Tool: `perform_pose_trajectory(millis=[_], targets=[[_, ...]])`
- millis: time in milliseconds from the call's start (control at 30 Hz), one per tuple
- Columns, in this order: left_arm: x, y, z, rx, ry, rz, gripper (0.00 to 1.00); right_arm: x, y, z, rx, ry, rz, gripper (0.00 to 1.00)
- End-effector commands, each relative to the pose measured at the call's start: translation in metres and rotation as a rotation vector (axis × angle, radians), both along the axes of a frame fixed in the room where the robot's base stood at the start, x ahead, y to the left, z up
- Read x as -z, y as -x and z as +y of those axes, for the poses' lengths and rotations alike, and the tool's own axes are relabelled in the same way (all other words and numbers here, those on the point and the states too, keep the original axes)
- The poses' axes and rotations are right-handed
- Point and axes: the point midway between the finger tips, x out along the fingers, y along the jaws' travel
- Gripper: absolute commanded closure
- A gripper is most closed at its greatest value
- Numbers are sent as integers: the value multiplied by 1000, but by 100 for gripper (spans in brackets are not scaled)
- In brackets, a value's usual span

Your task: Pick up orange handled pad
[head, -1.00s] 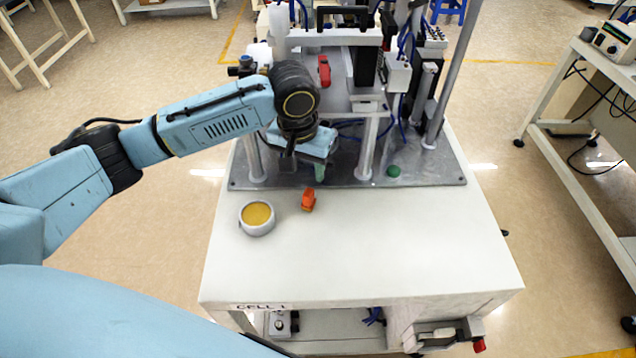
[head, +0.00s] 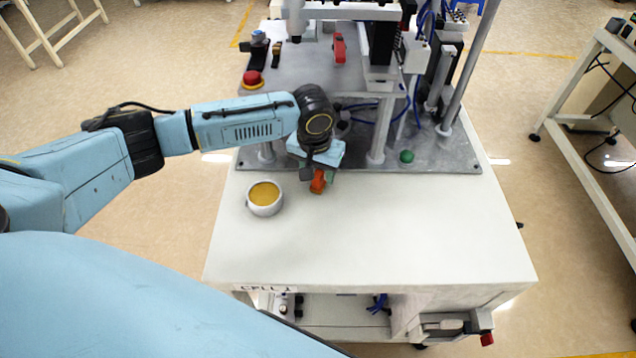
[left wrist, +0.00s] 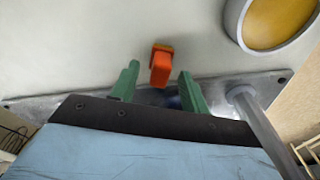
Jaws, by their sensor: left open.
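The orange handled pad (head: 318,182) sits on the white table top, just in front of the metal base plate. In the left wrist view, its orange handle (left wrist: 160,66) shows ahead of and between the two green fingers. My left gripper (head: 325,176) is open and close above the pad in the head view. In the left wrist view, the green fingertips (left wrist: 159,74) stand apart with the handle between their lines, not touching it. The pad's underside is hidden. My right gripper is not in view.
A white bowl (head: 251,205) with yellow-orange contents stands left of the pad. Behind are the metal base plate (head: 440,164) with posts, a green knob (head: 406,156) and a red button (head: 252,78). The table front is clear.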

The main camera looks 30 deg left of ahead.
Motion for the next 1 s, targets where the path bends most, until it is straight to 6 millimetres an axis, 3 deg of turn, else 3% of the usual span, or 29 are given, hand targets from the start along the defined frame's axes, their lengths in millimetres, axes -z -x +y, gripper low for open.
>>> perform_pose_trajectory(millis=[100,367,700,1000], targets=[[12,-1,0,-1,-1,0,54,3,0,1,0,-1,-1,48],[13,-1,0,0,0,-1,56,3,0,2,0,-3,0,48],[13,-1,0,0,0,-1,100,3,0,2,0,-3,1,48],[8,-2,0,0,1,-2,100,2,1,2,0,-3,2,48]])
